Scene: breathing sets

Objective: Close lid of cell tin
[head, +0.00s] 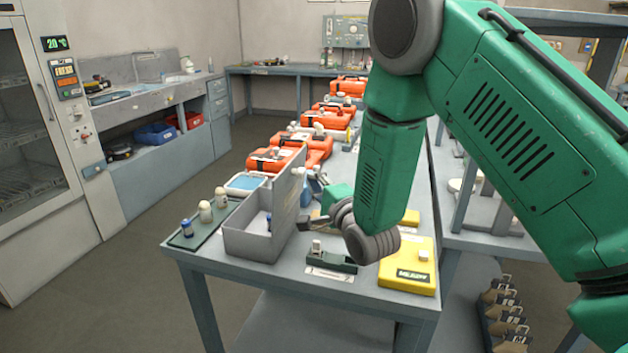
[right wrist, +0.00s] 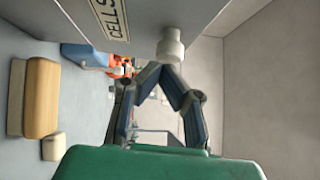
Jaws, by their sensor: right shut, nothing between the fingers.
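The cell tin (head: 250,240) is a grey open box near the front of the table in the head view. Its lid (head: 287,190) stands upright along the box's right side. A small blue-and-white item shows inside the tin. My right gripper (head: 305,223) is just right of the raised lid, shut and empty, partly hidden by its own wrist. In the right wrist view the fingertips (right wrist: 160,70) meet close to a pale round knob (right wrist: 171,46) on the lid's labelled face (right wrist: 150,15); contact cannot be told. My left gripper is not in view.
A dark green holder (head: 331,262) and a yellow case (head: 408,272) lie to the right. Orange cases (head: 305,143) line the table behind.

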